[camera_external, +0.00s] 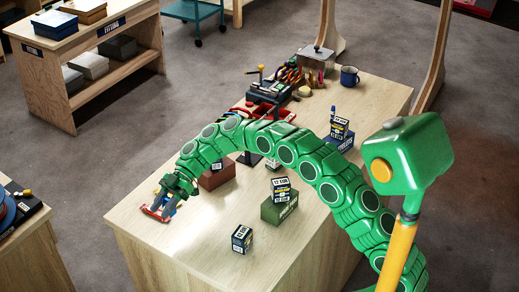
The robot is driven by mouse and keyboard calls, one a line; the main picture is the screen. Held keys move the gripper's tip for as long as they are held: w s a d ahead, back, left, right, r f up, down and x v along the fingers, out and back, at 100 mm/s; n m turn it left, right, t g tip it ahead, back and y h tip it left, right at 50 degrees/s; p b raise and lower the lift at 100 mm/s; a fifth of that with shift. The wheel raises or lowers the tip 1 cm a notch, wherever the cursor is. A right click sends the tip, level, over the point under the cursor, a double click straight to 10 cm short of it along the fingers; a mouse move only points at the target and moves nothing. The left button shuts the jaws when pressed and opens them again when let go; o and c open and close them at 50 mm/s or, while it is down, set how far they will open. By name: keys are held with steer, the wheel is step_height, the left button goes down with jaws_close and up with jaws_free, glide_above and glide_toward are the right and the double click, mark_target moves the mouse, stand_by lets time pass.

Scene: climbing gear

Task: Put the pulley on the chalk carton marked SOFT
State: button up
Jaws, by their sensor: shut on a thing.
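My gripper (157,212) is at the table's near left corner, pointing down, shut on a small blue and red thing that looks like the pulley (169,208). Finer detail is too small to tell. Several small dark cartons with white labels are on the table. One carton (242,239) stands alone at the near edge, right of my gripper. Another carton (281,190) sits on a green block (279,212). A third carton (340,128) sits on a blue block (338,142). One more is partly hidden behind my arm. I cannot read which is marked SOFT.
The pale wooden table (190,262) is clear around the near carton. Red trays (283,115), a blue mug (349,77) and loose gear crowd its far end. My arm arches over the middle. A shelf unit (50,85) stands at the back left.

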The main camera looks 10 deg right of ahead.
steer(key=w+d+r+m+t+y, duration=0.1)
steer(key=w+d+r+m+t, duration=0.15)
steer(key=w+d, duration=0.65)
steer(key=w+d+r+m+t+y, duration=0.25)
steer(key=w+d, duration=0.35)
steer(key=d, duration=0.7)
steer(key=d+r+m+t, duration=0.2)
steer(key=d+r, duration=0.1)
steer(key=d, duration=0.8)
steer(key=d+r+m+t, duration=0.2)
steer(key=d+t, duration=0.1)
steer(key=d, duration=0.9)
steer(key=shift+w+a+f, duration=0.8)
steer(key=shift+w+f, duration=0.75)
steer(key=shift+w, duration=0.75)
steer(key=shift+w+a+f, duration=0.75)
steer(key=shift+w+f, duration=0.85)
steer(key=shift+w, duration=0.65)
steer(key=shift+w+a+f, duration=0.8)
steer(key=shift+w+f, duration=0.75)
steer(key=shift+w, duration=0.75)
steer(key=shift+f, duration=1.6)
steer(key=shift+f+y, duration=0.15)
steer(key=shift+y, duration=0.1)
